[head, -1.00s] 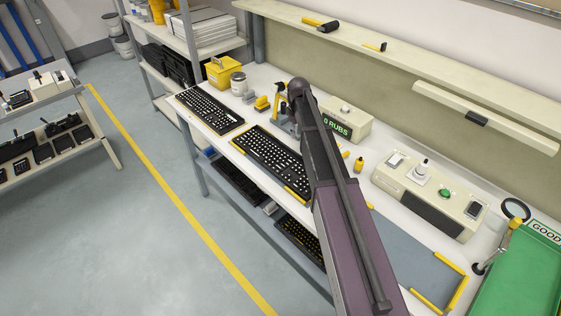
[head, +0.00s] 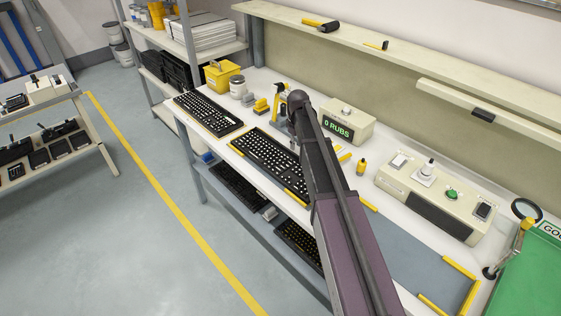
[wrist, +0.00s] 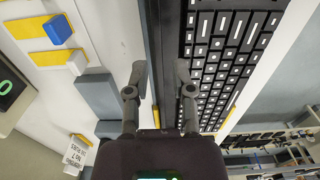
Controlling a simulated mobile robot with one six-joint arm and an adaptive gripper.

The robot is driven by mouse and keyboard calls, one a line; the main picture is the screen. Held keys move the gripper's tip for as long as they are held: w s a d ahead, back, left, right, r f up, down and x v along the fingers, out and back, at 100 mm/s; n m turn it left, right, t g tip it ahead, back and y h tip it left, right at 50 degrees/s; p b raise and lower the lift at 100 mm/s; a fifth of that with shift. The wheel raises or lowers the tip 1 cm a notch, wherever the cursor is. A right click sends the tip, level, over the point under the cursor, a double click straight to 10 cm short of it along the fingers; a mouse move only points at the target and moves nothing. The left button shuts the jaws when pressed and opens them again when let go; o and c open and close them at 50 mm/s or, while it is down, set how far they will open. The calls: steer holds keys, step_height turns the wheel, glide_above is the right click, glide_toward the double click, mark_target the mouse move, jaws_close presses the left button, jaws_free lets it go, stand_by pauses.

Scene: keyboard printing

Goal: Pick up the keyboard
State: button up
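The other keyboard (head: 208,113) lies farther back to the left. In the wrist view a keyboard (wrist: 222,62) fills the upper right; I cannot tell for sure which of the two it is. My gripper (wrist: 160,80) is open, its two fingers apart with a dark strip showing between them. The right finger overlaps the keyboard's left edge in the picture; contact is unclear. My arm hides the gripper in the head view.
A "0 RUBS" box (head: 346,124), a control box (head: 433,200) and a yellow bin (head: 224,77) stand on the bench. A grey mat (head: 415,248) and green tray (head: 525,275) lie at right. More keyboards (head: 238,187) sit on the lower shelf.

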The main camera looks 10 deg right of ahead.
steer(key=shift+d+f+b, duration=0.1)
steer(key=shift+f+b, duration=2.5)
jaws_close()
